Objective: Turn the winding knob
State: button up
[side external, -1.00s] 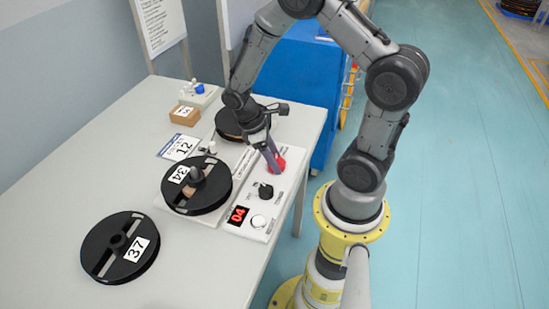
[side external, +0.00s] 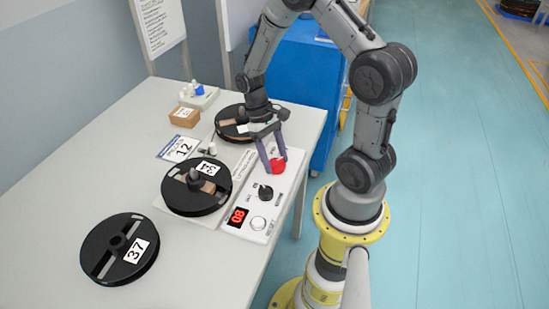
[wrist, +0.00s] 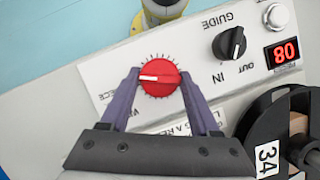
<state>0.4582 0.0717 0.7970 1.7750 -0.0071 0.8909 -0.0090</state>
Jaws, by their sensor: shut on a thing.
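The winding knob is a round red dial with a white pointer line; it is on the white control panel (side external: 262,195) in the side external view (side external: 279,165). In the wrist view, the red knob (wrist: 160,72) sits inside a ring of tick marks, its line towards the left. My gripper (wrist: 159,84) has its purple-grey fingers on either side of the knob and is shut on it. My gripper (side external: 274,168) also shows over the knob in the side external view. A black reel labelled 34 (side external: 182,202) is mounted beside the panel.
Another black reel (side external: 229,124) stands behind. A loose reel labelled 37 (side external: 120,270) lies on the table (side external: 60,190). A black guide knob (side external: 265,193) and a white round button (side external: 258,223) are on the panel. A card marked 12 (side external: 180,148) and a small brown box (side external: 185,116) are farther back.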

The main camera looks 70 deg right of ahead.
jog(key=shift+m, duration=0.5)
jog(key=o, duration=1.3)
jog(key=shift+o, duration=0.2)
jog(key=v, duration=1.4)
jog(key=shift+d, duration=0.3)
jog(key=shift+s+f, duration=0.1)
jog(key=shift+s, duration=0.05)
